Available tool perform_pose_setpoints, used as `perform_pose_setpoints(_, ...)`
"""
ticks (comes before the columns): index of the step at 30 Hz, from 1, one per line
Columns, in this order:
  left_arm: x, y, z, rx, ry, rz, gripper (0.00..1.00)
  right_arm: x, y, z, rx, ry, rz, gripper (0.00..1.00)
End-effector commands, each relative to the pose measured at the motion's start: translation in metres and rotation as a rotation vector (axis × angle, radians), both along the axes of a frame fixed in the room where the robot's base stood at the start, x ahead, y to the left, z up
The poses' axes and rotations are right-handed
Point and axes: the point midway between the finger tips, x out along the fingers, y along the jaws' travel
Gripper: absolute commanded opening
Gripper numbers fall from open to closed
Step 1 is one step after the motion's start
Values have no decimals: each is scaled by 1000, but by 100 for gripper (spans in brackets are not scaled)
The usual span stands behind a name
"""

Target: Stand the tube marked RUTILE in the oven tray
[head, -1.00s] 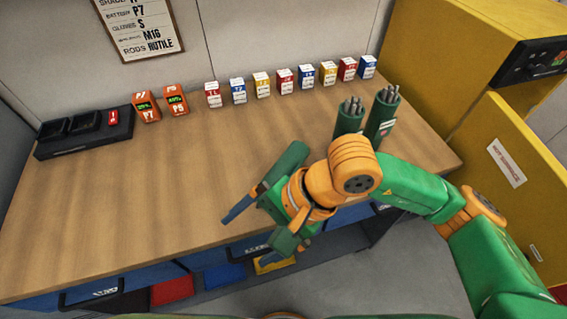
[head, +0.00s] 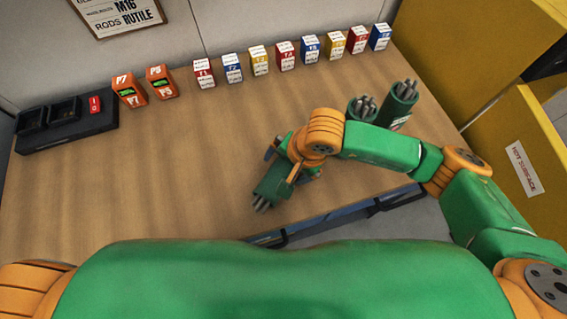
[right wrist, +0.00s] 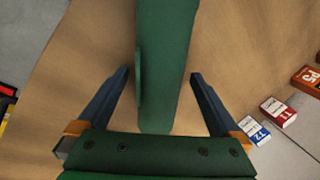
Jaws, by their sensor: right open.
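Two green tubes with grey rods stand at the right rear of the bench: one at left (head: 362,107) partly behind my right arm, one at right (head: 400,104) with a white label too small to read. A third green tube (head: 270,188) is tipped over, rod end toward the lower left; I cannot tell if it lies flat. My right gripper (head: 288,167) is open around it. In the right wrist view this tube (right wrist: 166,60) runs between the blue fingers (right wrist: 158,75), apart from both. I cannot read RUTILE on any tube. The oven tray and left gripper are not in view.
A yellow oven (head: 462,50) with its door (head: 520,160) marked HOT SURFACE stands at right. The bench's left middle (head: 150,180) is clear.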

Motion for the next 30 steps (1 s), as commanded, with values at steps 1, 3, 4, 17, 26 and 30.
perform_pose_setpoints(1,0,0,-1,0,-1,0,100,0,0,0,0,0,0,100)
perform_pose_setpoints(3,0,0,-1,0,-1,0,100,0,0,0,0,0,0,97)
perform_pose_setpoints(4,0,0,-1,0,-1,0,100,0,0,0,0,0,0,89)
perform_pose_setpoints(17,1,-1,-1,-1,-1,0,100,0,0,1,2,0,-1,0)
perform_pose_setpoints(26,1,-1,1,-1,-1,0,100,1,1,4,5,-2,-1,0)
perform_pose_setpoints(30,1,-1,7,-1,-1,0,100,3,0,13,5,-2,-2,0)
